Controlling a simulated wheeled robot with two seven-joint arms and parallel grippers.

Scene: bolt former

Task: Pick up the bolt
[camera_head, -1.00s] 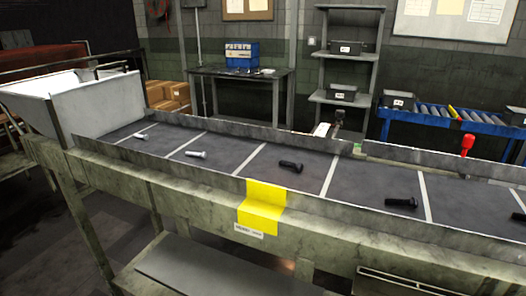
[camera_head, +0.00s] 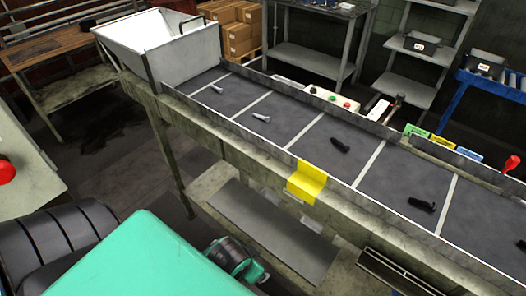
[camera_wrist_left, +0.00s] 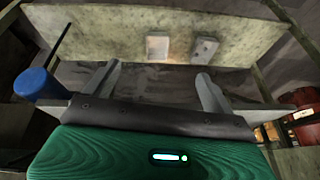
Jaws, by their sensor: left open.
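Several bolts lie apart on the dark conveyor belt (camera_head: 290,116) in the head view. Two are pale: a far-left bolt (camera_head: 216,89) and a second pale bolt (camera_head: 262,118). Two are dark: one dark bolt (camera_head: 339,145) lies beyond the yellow marker, and a second dark bolt (camera_head: 422,205) lies farther right. In the left wrist view my left gripper (camera_wrist_left: 158,85) is open, its two fingers apart with nothing between them. That view shows a pale worn panel ahead and no bolt. I cannot make out either gripper's fingers in the head view.
Low metal side rails edge the belt, with a yellow marker (camera_head: 307,181) on the near one. A white bin (camera_head: 180,50) stands at the belt's left end. A control box (camera_head: 333,97) and a hammer (camera_head: 393,107) are behind the far rail. A lower shelf (camera_head: 270,235) sits under the conveyor.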

